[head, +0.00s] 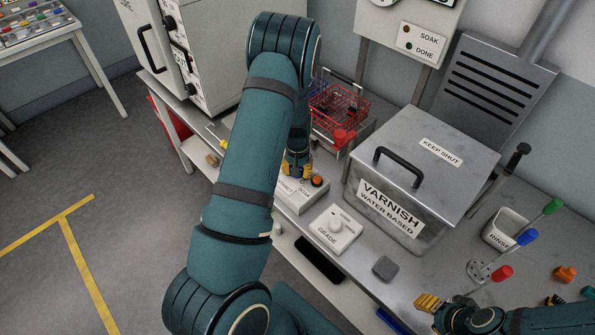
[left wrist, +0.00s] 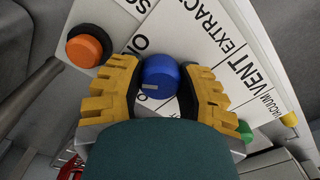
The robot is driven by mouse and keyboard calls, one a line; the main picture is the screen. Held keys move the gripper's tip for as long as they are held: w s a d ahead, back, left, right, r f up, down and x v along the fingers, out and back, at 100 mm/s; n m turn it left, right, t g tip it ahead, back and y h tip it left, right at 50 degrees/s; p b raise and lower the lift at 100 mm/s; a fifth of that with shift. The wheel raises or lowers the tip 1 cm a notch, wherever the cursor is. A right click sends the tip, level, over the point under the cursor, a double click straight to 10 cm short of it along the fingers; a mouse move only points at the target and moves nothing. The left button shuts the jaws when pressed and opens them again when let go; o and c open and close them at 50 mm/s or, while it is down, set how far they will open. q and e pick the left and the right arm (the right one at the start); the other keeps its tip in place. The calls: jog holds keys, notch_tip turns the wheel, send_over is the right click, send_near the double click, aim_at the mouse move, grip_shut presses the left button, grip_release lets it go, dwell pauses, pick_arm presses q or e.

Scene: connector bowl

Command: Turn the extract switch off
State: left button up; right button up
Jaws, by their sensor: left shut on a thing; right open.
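The extract switch is a blue round knob (left wrist: 160,77) with a pale pointer line, on a white panel (left wrist: 205,32) printed with EXTRACT and VENT. My left gripper (left wrist: 157,90) has its yellow fingers on both sides of the knob, shut on it. The pointer's exact setting is hard to read, as the fingers and palm cover part of the panel. In the head view my left gripper (head: 297,170) reaches down to the switch box (head: 302,196) on the bench and hides the knob. My right gripper (head: 430,303) is open and empty over the bench at bottom right.
An orange button (head: 317,181) sits close to my left gripper on the same box. A GRADE dial box (head: 331,230), the varnish tank (head: 396,215), a red wire basket (head: 338,104) and a RINSE cup (head: 503,230) stand nearby. A grey block (head: 385,268) lies near the front edge.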

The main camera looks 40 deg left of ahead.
pick_arm(q)
jog(key=n, duration=0.5)
jog(key=shift+n, duration=0.3)
pick_arm(e)
jog(key=shift+f, duration=0.1)
pick_arm(q)
jog(key=n, duration=0.5)
jog(key=shift+n+p, duration=0.3)
jog(key=shift+p, duration=0.05)
grip_shut()
pick_arm(e)
jog(key=shift+r, duration=0.45)
pick_arm(q)
jog(key=o, duration=0.9)
grip_release()
jog(key=shift+r, duration=0.1)
notch_tip(320, 180, up, 12)
jog(key=shift+f, duration=0.1)
pick_arm(e)
jog(key=shift+s, duration=0.1)
